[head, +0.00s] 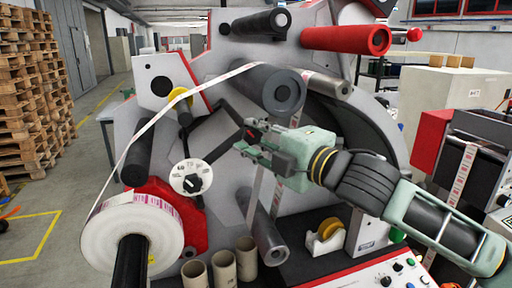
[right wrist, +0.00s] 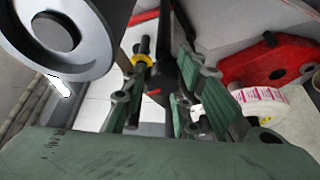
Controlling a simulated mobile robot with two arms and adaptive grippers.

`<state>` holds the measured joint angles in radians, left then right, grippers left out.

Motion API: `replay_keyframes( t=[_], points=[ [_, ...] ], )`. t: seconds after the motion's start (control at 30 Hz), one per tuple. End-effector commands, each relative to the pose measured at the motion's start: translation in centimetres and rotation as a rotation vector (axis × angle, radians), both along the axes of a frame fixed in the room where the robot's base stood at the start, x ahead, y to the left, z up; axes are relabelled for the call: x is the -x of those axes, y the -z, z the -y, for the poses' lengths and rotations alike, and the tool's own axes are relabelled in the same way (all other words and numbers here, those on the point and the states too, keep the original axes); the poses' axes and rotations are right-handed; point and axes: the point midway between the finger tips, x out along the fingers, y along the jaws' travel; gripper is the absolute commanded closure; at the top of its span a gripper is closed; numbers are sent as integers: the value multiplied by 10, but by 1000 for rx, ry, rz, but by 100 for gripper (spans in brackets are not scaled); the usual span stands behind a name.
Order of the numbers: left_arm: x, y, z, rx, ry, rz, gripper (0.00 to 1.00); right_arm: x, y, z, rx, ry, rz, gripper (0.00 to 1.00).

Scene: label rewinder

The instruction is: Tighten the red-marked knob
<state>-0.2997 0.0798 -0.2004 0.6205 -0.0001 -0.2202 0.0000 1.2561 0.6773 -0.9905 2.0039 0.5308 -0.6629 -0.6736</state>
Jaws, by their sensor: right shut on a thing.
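The red-marked knob (head: 251,133) is a small dark piece with a red mark, at the end of a black arm on the grey rewinder's face (head: 222,62). My right gripper (head: 248,143) reaches in from the right and is shut on it; its fingers hide most of the knob. In the right wrist view the green fingers (right wrist: 157,100) stand on both sides of a dark part with a small red mark (right wrist: 154,92). My left gripper is in neither view.
A white dial with a black knob (head: 191,178) is left of and below the gripper. A large grey roller (head: 283,90) is close above it. A label roll (head: 133,238) is at lower left. Cardboard cores (head: 222,268) and a tape dispenser (head: 325,238) stand below.

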Motion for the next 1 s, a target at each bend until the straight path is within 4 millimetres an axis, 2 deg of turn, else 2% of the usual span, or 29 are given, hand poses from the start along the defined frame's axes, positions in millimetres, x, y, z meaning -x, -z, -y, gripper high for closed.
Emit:
replay_keyframes(
  t=[0.03,0.1,0.5,1.0],
  points=[
    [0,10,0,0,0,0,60,0,0,1,-51,0,-2,99],
    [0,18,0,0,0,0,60,0,0,2,-113,0,-22,99],
    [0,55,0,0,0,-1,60,0,1,3,-456,0,-135,99],
    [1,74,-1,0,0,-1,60,-1,-2,5,-687,3,-206,99]
  ],
)
